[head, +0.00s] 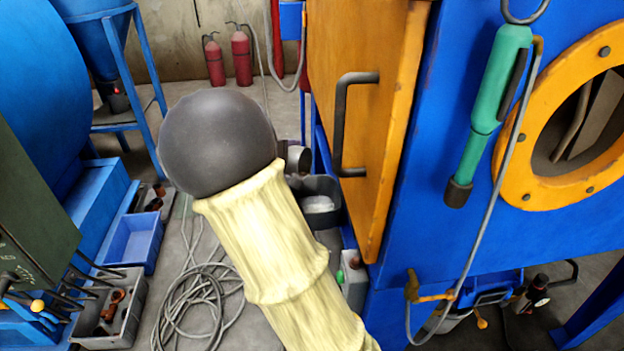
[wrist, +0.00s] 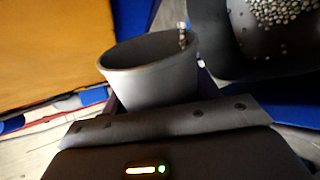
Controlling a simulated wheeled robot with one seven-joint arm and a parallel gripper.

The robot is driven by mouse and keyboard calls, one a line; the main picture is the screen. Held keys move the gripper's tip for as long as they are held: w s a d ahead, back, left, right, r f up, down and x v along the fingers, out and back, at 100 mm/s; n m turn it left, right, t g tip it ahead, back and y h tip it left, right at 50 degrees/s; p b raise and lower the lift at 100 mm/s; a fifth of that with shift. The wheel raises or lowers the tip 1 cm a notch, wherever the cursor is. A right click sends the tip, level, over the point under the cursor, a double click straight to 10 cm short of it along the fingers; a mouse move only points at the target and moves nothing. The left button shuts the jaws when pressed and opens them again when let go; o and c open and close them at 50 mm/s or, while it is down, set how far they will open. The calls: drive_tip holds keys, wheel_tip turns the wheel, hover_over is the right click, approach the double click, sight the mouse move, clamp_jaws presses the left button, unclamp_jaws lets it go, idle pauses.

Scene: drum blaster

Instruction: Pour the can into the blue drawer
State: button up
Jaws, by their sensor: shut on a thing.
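In the wrist view, a grey can (wrist: 150,82) with a wide open mouth is held by my gripper (wrist: 165,122), which is shut on it. The can's inside looks dark, and its contents cannot be made out. A few small pellets show by its right rim. In the head view, my arm hides most of the gripper; a dark can (head: 299,159) shows just right of the arm's round joint. A blue open-topped drawer (head: 133,241) sits low on the left, well apart from the can.
A dark bin (wrist: 222,50) with pale pellets is right of the can; in the head view a dark bin (head: 331,187) holds whitish material. An orange door (head: 400,150) and blue machine (head: 440,190) stand right. A grey tool tray (head: 125,325) and coiled cable (head: 195,305) lie left.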

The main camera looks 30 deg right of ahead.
drive_tip(key=shift+w+r+p, duration=0.1)
drive_tip(key=shift+r+p, duration=0.05)
drive_tip(key=shift+p, duration=0.6)
drive_tip(key=p, duration=0.2)
drive_tip(key=w+a+n+g+p, duration=0.1)
drive_tip(key=p, duration=0.2)
drive_tip(key=shift+w+r+h, duration=0.2)
drive_tip(key=shift+r+h, duration=0.1)
drive_tip(key=shift+h, duration=0.1)
drive_tip(key=shift+r+n+p, duration=0.1)
drive_tip(key=shift+n+p, duration=0.3)
drive_tip(key=shift+p, duration=0.55)
drive_tip(key=n+h+p, duration=0.1)
drive_tip(key=p, duration=0.4)
drive_tip(key=shift+r+g, duration=0.4)
